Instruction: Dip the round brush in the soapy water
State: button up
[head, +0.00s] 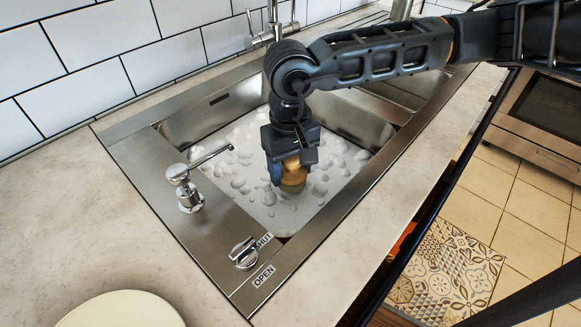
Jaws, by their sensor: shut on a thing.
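My gripper (290,172) points straight down inside the sink basin and is shut on the round brush (293,176). The brush has a rounded, tan wooden top; its lower part is pale and sits at the level of the suds. I cannot tell how deep the bristles are. The soapy water (254,197) is white with foam bubbles and fills the basin around the brush.
The steel sink (135,152) has a small tap (188,190) on its left rim and a knob (243,253) near SHUT and OPEN labels. A larger faucet (268,37) stands behind. A pale plate (120,312) lies on the counter at front left.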

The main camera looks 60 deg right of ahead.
jog(key=shift+f+b, duration=3)
jog(key=shift+b, duration=0.1)
jog(key=shift+r+p, duration=4)
jog(key=shift+r, duration=5.55)
